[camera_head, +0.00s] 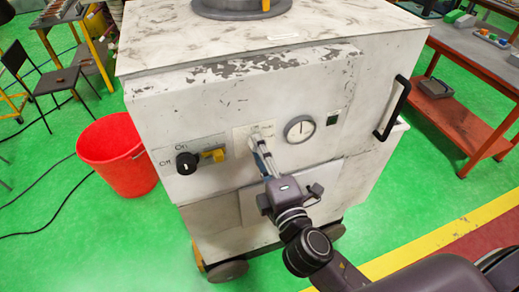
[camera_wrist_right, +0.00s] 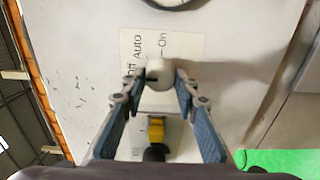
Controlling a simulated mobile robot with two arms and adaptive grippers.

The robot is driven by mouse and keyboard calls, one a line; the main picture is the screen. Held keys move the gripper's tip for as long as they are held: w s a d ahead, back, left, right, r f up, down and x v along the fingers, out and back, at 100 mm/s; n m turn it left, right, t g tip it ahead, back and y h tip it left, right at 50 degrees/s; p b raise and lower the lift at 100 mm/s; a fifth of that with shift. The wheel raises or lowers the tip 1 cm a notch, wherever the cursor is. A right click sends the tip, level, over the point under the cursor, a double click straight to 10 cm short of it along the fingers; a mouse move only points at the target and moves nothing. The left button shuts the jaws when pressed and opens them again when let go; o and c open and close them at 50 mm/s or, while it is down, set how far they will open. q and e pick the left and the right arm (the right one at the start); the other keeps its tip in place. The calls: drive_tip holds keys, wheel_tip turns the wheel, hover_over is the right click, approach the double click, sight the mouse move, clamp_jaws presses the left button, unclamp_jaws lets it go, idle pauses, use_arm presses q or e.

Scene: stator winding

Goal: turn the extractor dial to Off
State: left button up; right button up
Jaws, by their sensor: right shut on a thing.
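A pale dial (camera_wrist_right: 160,74) sits on the front of a worn white cabinet, on a light label plate (camera_head: 241,141) marked Off, Auto and On. My right gripper (camera_head: 260,143) reaches it from the front. In the right wrist view its two fingers (camera_wrist_right: 160,85) are shut on the dial's sides. A small dark mark shows on the dial's left side there, near the partly hidden Off lettering; I cannot tell exactly where it points. In the head view the fingers partly hide the dial. My left gripper is not in view.
Left of the dial, the cabinet (camera_head: 160,100) carries a black knob (camera_head: 186,163) and a yellow switch (camera_head: 214,155). A round gauge (camera_head: 299,129) and a black handle (camera_head: 394,108) are to its right. A red bin (camera_head: 118,155) stands at left, a workbench (camera_head: 470,60) at right.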

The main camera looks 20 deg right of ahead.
drive_tip(key=o, duration=1.1)
drive_tip(key=shift+o, duration=0.2)
drive_tip(key=s, duration=1.2)
drive_tip(key=shift+d, duration=0.2)
drive_tip(key=shift+f, duration=0.1)
